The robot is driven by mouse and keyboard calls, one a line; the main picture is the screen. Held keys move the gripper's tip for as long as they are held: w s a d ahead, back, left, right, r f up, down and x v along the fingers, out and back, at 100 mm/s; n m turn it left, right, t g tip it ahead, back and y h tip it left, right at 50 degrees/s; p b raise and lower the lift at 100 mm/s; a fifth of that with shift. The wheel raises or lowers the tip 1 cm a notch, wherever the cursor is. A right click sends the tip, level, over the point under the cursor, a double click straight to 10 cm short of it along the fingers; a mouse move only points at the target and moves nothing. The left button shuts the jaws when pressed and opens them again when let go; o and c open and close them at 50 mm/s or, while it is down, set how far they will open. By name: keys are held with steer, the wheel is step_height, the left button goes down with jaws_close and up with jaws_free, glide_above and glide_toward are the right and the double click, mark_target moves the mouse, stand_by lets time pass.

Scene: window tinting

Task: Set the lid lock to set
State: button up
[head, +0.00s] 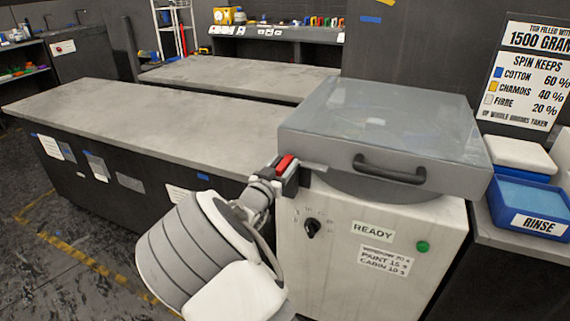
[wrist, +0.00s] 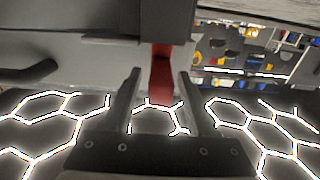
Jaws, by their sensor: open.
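The lid lock is a red lever (head: 285,164) at the front left corner of the spinner's grey, see-through lid (head: 380,118). The lid is down on the white machine body (head: 335,265). My gripper (head: 276,176) is at that corner, in front of the lever. In the wrist view, the red lever (wrist: 162,72) stands between the two dark fingers of my gripper (wrist: 159,88), with gaps at its sides. The fingers are open. The lever's far end and any lock markings are hidden.
A dark lid handle (head: 390,169) juts out to the right of the lock. A black knob (head: 312,228), a READY label (head: 373,230) and a green button (head: 423,246) are on the front. A blue rinse tub (head: 530,208) stands at right. A long grey bench (head: 150,118) is at left.

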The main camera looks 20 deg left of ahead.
steer(key=shift+w, duration=0.6)
jaws_close()
stand_by(1.1)
